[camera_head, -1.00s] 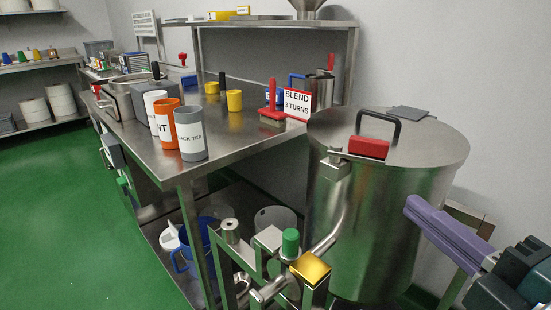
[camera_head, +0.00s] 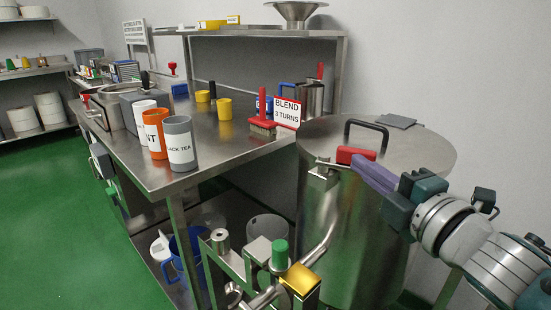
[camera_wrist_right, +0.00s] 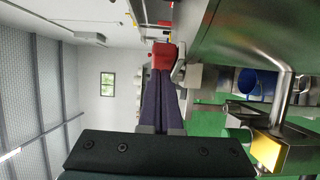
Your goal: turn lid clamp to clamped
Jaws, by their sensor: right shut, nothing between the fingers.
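The lid clamp (camera_head: 348,154) has a red block-shaped grip and a metal arm at the front rim of the big steel drum (camera_head: 355,240). Its red grip also shows in the right wrist view (camera_wrist_right: 163,56), straight ahead of the fingertips. The drum's lid (camera_head: 425,150) carries a black loop handle (camera_head: 367,138). My right gripper (camera_head: 358,164) reaches in from the right with its purple fingers shut and empty. Its tips are at the red grip, seemingly touching it; the wrist view shows them close behind it (camera_wrist_right: 164,73). My left gripper is not in view.
A steel table (camera_head: 210,165) with cups and a "BLEND 3 TURNS" sign (camera_head: 287,112) stands left of the drum. A metal frame with a green knob (camera_head: 280,254) and a yellow block (camera_head: 300,280) stands in front. Green floor is free at left.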

